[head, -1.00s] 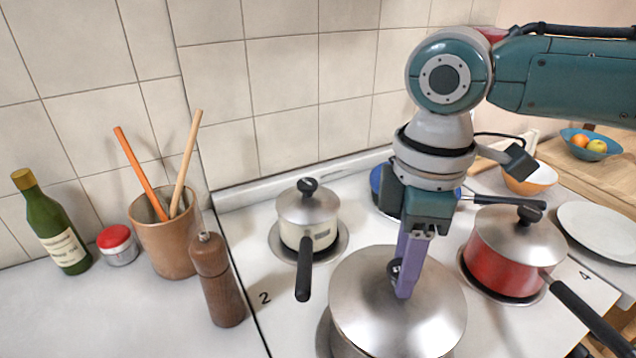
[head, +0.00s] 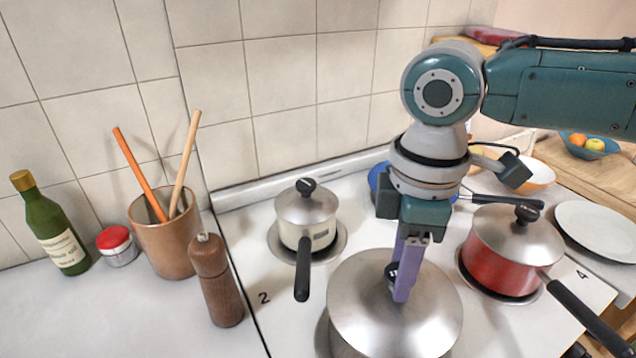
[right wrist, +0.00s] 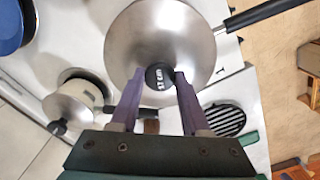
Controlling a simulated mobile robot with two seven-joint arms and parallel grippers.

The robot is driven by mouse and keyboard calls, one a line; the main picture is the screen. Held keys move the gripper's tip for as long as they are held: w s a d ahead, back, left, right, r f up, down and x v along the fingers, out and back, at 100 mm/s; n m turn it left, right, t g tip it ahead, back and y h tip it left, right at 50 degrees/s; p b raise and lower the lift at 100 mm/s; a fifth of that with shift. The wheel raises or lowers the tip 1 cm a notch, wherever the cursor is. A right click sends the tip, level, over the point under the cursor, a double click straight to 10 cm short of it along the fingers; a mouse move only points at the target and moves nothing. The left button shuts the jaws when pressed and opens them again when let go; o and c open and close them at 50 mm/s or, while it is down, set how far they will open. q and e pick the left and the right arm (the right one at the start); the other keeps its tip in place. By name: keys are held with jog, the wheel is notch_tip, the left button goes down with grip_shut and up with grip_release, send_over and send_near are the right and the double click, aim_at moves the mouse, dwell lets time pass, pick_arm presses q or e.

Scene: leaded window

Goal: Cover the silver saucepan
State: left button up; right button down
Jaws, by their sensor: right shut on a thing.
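My right gripper (head: 401,296) points down and is shut on the black knob of a large silver lid (head: 433,310). In the right wrist view the knob (right wrist: 160,76), marked 17 cm, sits between the purple fingertips. The lid is roughly level over the silver saucepan (head: 343,350), whose wall shows only in a sliver at the lower left. A black handle (right wrist: 268,12) sticks out past the lid in the right wrist view. I cannot tell whether the lid touches the rim. My left gripper is not in view.
A lidded cream saucepan (head: 318,236) stands behind left, a lidded red saucepan (head: 497,262) to the right. A blue pan (head: 378,178) is behind my gripper. A pepper mill (head: 217,285), utensil pot (head: 165,245), jar (head: 118,246) and bottle (head: 53,225) stand on the left counter.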

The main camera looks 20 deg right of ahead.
jog(key=shift+f, duration=0.15)
grip_release()
dwell(0.7)
notch_tip(320, 180, up, 7)
jog(key=p, duration=0.8)
dwell(0.5)
